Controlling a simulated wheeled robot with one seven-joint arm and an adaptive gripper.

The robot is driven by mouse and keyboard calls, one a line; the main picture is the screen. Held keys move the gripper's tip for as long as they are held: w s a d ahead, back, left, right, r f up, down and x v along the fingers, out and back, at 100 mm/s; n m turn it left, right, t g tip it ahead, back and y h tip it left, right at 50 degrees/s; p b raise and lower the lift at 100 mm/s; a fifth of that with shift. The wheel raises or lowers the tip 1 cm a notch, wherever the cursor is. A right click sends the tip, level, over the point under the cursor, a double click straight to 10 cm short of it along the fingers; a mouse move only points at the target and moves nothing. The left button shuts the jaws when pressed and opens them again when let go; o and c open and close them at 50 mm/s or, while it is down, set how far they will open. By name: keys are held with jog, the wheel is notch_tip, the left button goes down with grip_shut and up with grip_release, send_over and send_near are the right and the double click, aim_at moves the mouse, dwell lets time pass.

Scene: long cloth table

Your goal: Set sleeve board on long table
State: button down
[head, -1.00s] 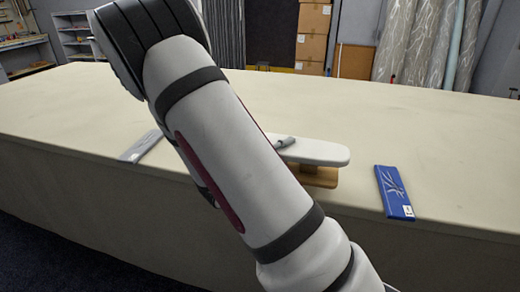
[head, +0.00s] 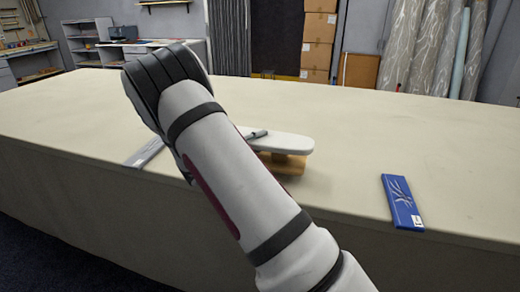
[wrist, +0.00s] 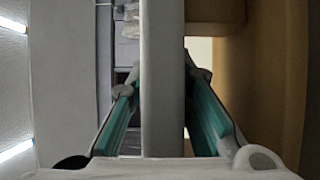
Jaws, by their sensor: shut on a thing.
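The sleeve board (head: 285,145) has a slim white padded top over a pale wooden base (head: 288,165). In the head view its rounded right end shows beyond my arm, over the near part of the long table (head: 350,140). My arm hides its left part. In the wrist view the board's edge (wrist: 162,110) runs upright through the middle, with wood (wrist: 260,90) to the right. My gripper (wrist: 163,85) is shut on the board, a teal-lined finger on each side. I cannot tell whether the base touches the cloth.
A blue flat pack (head: 402,202) lies near the table's front edge, right of the board. A grey flat thing (head: 145,154) lies near that edge on the left. The cloth behind and between them is clear. Cardboard boxes (head: 318,40) and fabric rolls stand beyond the table.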

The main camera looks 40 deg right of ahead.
jog(key=shift+s+f, duration=0.1)
jog(key=shift+f, duration=1.4)
jog(key=c, duration=1.4)
grip_release()
jog(key=shift+f, duration=0.15)
jog(key=shift+c, duration=0.2)
